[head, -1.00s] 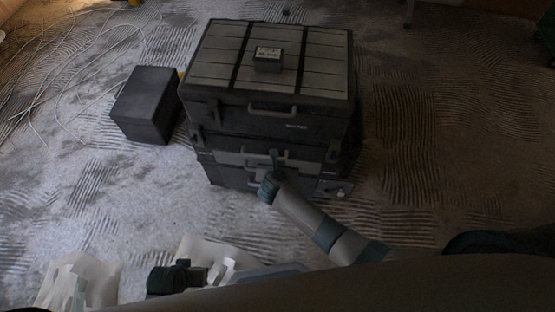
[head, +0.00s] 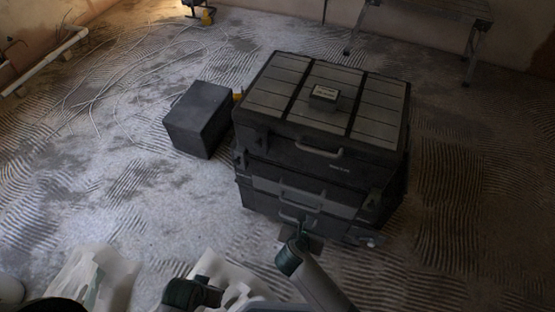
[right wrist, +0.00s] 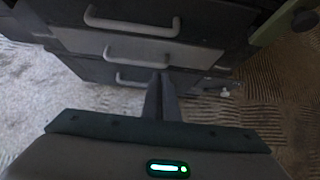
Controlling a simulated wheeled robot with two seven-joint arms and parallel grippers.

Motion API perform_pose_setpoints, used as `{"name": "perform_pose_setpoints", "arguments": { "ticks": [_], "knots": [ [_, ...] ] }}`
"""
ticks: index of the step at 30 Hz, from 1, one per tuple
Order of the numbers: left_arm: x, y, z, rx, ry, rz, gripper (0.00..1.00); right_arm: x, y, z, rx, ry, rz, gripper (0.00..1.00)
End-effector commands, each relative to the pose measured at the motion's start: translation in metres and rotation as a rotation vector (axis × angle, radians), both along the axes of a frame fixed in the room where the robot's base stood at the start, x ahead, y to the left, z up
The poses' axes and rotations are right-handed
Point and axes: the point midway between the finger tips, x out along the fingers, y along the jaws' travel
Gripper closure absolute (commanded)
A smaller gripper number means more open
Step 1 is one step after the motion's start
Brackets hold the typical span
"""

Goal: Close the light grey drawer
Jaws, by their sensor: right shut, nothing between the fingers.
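A dark drawer stack has one light grey drawer (head: 335,207) in its middle. Its front looks about level with the stack, but I cannot tell whether it is fully shut. In the right wrist view, the light grey drawer (right wrist: 85,43) has a bar handle (right wrist: 150,50). My right gripper (head: 303,232) is shut and empty, in front of the lower dark drawer and apart from the light grey front as far as I can see. Its fingertips (right wrist: 161,77) overlap the lower front in the right wrist view. I see no left gripper fingers.
A small dark box (head: 325,93) lies on the stack's lid. A dark case (head: 200,118) stands left of it. Cables (head: 130,65) lie on the floor at the back left. A trestle (head: 425,10) stands at the back right. White bags (head: 95,280) show at the bottom left.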

Motion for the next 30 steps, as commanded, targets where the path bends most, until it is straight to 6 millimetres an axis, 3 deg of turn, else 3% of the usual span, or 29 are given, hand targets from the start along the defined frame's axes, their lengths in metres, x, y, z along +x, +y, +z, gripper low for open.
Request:
{"name": "perform_pose_setpoints", "arguments": {
  "ticks": [9,11,17,30],
  "knots": [
    [0.000,0.000,0.012,0.000,0.000,0.000,1.00,-0.037,0.012,0.037,0.003,-0.001,0.001,1.00],
    [0.000,0.000,-0.003,0.000,0.000,0.000,1.00,-0.026,0.019,0.031,0.072,-0.036,-0.008,1.00],
    [0.000,0.000,-0.022,0.000,0.000,0.000,1.00,-0.004,0.043,0.039,0.285,-0.126,-0.031,1.00],
    [0.000,0.000,-0.065,0.000,0.000,0.000,1.00,0.037,0.086,0.081,0.773,-0.306,-0.066,1.00]
  ]
}}
